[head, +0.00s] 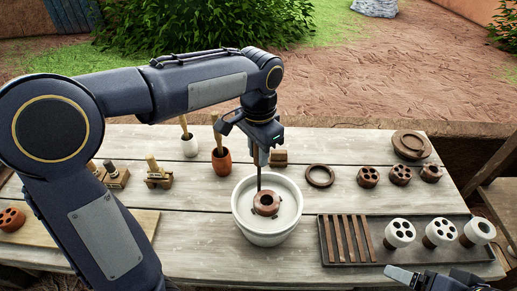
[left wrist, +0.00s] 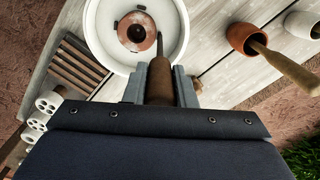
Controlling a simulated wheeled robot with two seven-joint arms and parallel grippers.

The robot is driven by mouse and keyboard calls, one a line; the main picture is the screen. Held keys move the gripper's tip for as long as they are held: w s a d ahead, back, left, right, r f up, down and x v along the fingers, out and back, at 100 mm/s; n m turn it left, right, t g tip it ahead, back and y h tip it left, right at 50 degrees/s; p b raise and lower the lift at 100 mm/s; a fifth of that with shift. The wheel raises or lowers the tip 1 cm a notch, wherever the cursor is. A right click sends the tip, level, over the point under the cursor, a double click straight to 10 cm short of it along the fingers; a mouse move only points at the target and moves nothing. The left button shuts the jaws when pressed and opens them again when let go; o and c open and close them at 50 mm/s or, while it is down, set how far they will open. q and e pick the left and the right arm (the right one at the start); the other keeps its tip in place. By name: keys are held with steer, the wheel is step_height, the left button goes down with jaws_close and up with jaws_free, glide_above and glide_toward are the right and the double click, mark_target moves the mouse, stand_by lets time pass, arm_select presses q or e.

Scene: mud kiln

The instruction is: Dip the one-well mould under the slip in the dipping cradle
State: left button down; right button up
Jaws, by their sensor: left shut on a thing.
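The one-well mould (head: 266,202) is a brown round block with one central hole. It sits in the dark claws of the dipping cradle (head: 259,180), inside the white bowl of slip (head: 246,228). Its brown top shows, with white slip around it; I cannot tell how deep it sits. In the left wrist view the mould (left wrist: 136,32) shows in the bowl (left wrist: 92,40). My left gripper (head: 259,155) is above the bowl, shut on the cradle's brown handle (left wrist: 160,80). My right gripper (head: 420,278) is partly in view at the bottom right, its jaws unclear.
A dark tray (head: 375,262) with slats and white-coated moulds (head: 399,233) stands right of the bowl. Several brown moulds (head: 369,177) and a flat ring (head: 320,176) lie behind it. Brush pots (head: 221,164) stand behind left. A board (head: 30,252) lies at the left.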

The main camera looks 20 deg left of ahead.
arm_select(q)
steer(key=shift+f+b, duration=1.05)
steer(key=shift+f, duration=0.65)
steer(key=shift+r+p, duration=0.1)
steer(key=shift+p, duration=0.2)
stand_by(1.7)
steer(key=shift+r+p, duration=4.25)
steer(key=shift+r, duration=0.45)
